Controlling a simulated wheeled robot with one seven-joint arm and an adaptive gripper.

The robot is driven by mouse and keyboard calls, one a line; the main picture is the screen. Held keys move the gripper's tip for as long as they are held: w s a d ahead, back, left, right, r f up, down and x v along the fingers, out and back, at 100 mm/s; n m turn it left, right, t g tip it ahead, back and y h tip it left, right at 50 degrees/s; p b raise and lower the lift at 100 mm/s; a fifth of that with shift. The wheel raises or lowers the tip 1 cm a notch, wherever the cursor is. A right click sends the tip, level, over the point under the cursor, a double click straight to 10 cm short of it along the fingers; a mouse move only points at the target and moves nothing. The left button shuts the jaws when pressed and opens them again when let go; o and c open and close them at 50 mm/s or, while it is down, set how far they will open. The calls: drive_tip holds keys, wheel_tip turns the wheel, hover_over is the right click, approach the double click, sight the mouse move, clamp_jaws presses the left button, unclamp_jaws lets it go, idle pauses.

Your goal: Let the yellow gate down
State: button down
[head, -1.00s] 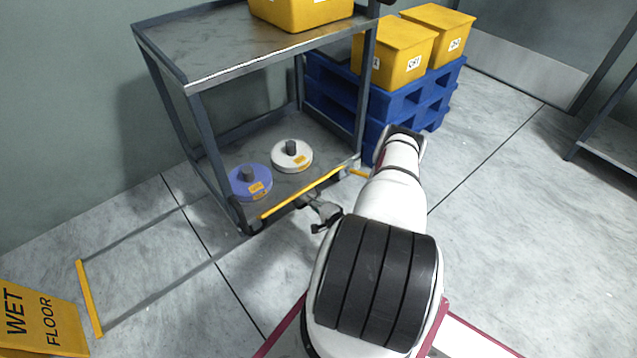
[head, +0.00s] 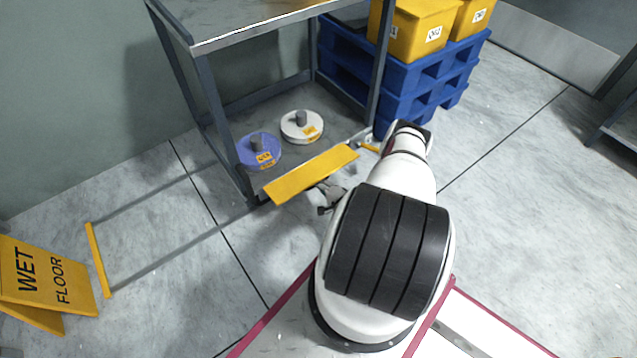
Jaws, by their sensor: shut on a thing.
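The yellow gate (head: 312,174) is a flat panel along the front edge of the cart's lower shelf (head: 290,152). Its broad face shows, tilted out from the shelf towards me. My gripper (head: 329,194) is at the gate's near edge, right of its middle, shut on it. The fingertips are small and partly hidden by the gate and my arm. A short yellow piece (head: 370,147) shows just right of the gate, beside my wrist.
A purple spool (head: 259,150) and a white spool (head: 301,127) stand on the lower shelf. Blue pallets (head: 405,85) with yellow bins (head: 415,28) are behind. A yellow wet-floor sign (head: 45,275) stands at left.

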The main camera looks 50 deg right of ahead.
drive_tip(key=shift+f, duration=0.15)
idle(0.4)
drive_tip(key=c, duration=1.9)
unclamp_jaws()
drive_tip(key=shift+v, duration=3.75)
